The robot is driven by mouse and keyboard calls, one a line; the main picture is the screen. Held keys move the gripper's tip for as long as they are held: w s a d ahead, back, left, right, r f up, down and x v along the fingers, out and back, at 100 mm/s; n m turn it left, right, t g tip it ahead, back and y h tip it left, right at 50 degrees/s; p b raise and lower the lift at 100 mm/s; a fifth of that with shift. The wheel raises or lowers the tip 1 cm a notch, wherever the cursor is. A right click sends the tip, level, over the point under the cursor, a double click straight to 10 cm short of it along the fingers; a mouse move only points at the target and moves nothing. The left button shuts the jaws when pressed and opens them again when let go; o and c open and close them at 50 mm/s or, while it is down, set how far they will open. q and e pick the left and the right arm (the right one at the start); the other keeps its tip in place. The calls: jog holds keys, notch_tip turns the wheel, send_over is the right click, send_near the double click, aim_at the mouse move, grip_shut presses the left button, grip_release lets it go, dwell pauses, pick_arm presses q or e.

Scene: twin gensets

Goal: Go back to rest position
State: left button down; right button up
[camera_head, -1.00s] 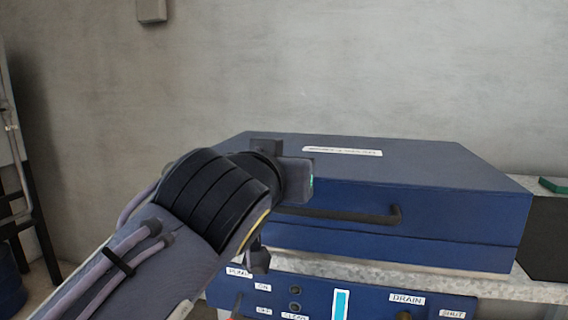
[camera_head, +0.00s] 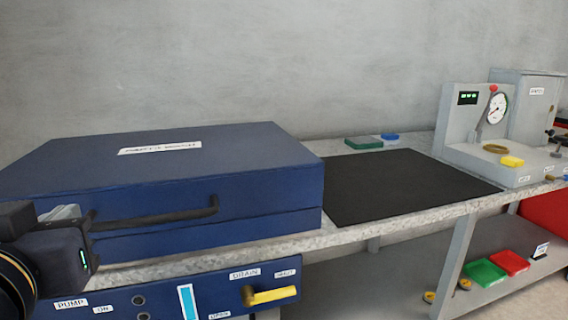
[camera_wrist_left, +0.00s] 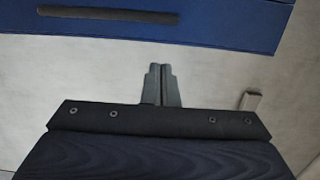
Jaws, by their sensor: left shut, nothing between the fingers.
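My left gripper (camera_head: 62,213) is at the left edge of the head view, in front of the blue case's left front part. In the left wrist view its two grey fingers (camera_wrist_left: 161,84) are together with nothing between them. The blue case (camera_head: 258,186) is closed on the bench, with a dark bar handle (camera_head: 160,219) on its front. The case and handle also show at the top of the left wrist view (camera_wrist_left: 225,28), apart from the fingers. My right gripper is not in view.
Below the case is a blue panel (camera_head: 215,297) with a yellow drain lever (camera_head: 272,295). A black mat (camera_head: 400,185) lies bare to the right. A gauge stand (camera_head: 470,125) is farther right. A lower shelf holds green (camera_head: 484,272) and red (camera_head: 510,262) items.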

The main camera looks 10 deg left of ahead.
pick_arm(q)
jog(key=w+d+f+m+g+h, duration=0.1)
jog(key=w+f+g+h, duration=0.15)
jog(key=f, duration=0.65)
jog(key=w+f+m+g+h, duration=0.15)
jog(key=f+h, duration=0.25)
jog(key=f, duration=0.5)
jog(key=s+d+f+m+g+h, duration=0.1)
jog(key=d+f+g+h, duration=0.2)
jog(key=f, duration=0.5)
jog(key=s+d+f+m+g+h, duration=0.1)
jog(key=s+d+f+h, duration=0.15)
jog(key=d+f, duration=0.35)
notch_tip(320, 180, up, 35)
jog(key=p, duration=3.7)
jog(key=shift+w+g, duration=0.15)
jog(key=shift+g, duration=0.15)
jog(key=shift+a, duration=0.1)
